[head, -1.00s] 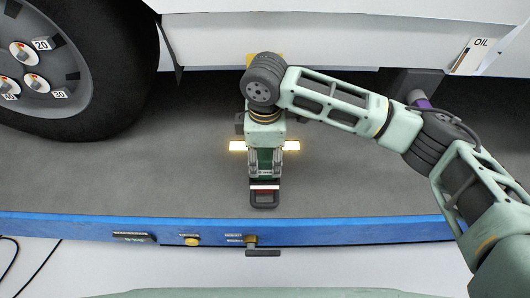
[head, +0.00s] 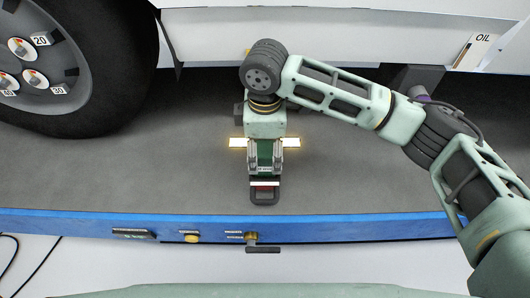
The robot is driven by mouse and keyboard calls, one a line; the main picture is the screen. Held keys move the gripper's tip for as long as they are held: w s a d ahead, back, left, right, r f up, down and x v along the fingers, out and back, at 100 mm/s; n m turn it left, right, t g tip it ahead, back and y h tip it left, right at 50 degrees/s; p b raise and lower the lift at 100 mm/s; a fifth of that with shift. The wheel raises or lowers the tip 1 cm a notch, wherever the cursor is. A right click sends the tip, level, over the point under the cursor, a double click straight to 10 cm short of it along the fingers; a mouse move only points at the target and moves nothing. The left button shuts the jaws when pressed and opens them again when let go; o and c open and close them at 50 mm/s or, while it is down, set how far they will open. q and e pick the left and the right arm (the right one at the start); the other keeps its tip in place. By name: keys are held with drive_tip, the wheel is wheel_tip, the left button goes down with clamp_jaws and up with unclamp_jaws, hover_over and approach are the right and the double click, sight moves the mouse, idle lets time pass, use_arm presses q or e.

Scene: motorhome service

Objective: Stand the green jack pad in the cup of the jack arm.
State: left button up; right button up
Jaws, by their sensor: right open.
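My right gripper (head: 265,166) points down over the grey floor strip, in the middle of the head view. Its two fingers are open, one on each side of a green piece (head: 265,152), which looks like the green jack pad. I cannot tell whether the fingers touch it. A black loop-shaped piece (head: 264,195) with a red and white band lies just in front of the fingertips; it may be part of the jack arm. The cup is hidden behind the gripper, so I cannot tell how the pad sits in it. My left gripper is not in view.
Two lit bars (head: 291,142) flank the gripper. A blue rail (head: 370,229) with a yellow knob (head: 191,237) and a small lever (head: 262,250) runs along the front. A big wheel (head: 60,75) stands at left, and the white vehicle side (head: 330,35) closes the back.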

wheel_tip(320, 180, up, 10)
drive_tip(key=shift+f+b, duration=0.2)
drive_tip(key=shift+b, duration=1.05)
drive_tip(key=shift+r, duration=0.55)
drive_tip(key=shift+f, duration=0.1)
